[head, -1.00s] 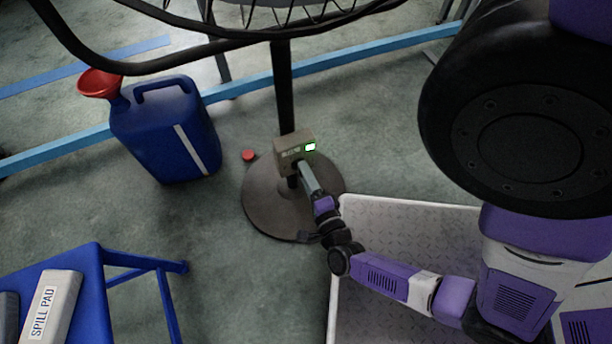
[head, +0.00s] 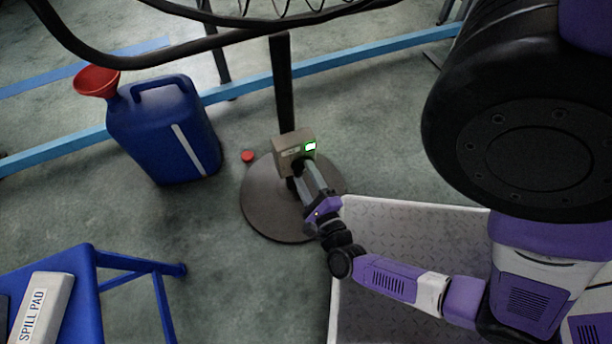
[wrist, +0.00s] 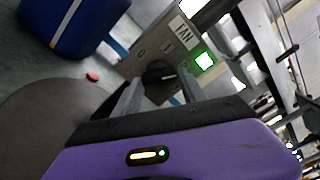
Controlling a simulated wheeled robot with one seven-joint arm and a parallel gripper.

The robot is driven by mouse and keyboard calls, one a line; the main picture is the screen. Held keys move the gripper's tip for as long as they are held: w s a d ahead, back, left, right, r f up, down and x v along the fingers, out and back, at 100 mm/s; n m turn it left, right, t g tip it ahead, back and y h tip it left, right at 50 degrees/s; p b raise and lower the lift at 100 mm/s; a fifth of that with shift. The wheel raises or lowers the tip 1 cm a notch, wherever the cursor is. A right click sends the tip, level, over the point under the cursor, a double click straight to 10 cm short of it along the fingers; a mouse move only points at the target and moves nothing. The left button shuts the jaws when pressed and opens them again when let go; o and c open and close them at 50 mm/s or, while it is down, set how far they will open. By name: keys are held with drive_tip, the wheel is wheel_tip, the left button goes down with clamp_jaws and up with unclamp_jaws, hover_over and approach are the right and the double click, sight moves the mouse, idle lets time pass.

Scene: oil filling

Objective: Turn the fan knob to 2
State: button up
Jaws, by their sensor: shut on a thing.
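The fan's tan control box (head: 293,152) is fixed to the dark fan pole above a round base. In the wrist view the box (wrist: 172,42) has a FAN label, a lit green-framed display (wrist: 204,62) and a dark knob (wrist: 157,70). My gripper (head: 305,168) reaches up to the box's face. In the wrist view its two fingers (wrist: 160,82) are on either side of the knob, shut on it. The knob's pointer and the display's figure are too small to read.
A blue jug (head: 165,130) with a red funnel (head: 97,81) stands left of the fan. A red cap (head: 247,156) lies on the floor. A blue stool (head: 85,290) with a spill pad (head: 42,308) is at lower left. The fan cage (head: 250,22) hangs overhead.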

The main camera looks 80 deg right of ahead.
drive_tip(key=shift+f, duration=0.1)
drive_tip(key=o, duration=1.4)
drive_tip(key=shift+c, duration=0.2)
drive_tip(key=shift+s+a, duration=0.1)
drive_tip(key=shift+a, duration=0.05)
drive_tip(key=p+v, duration=0.2)
drive_tip(key=v, duration=0.5)
drive_tip(key=shift+s+a, duration=0.2)
drive_tip(key=shift+a, duration=0.05)
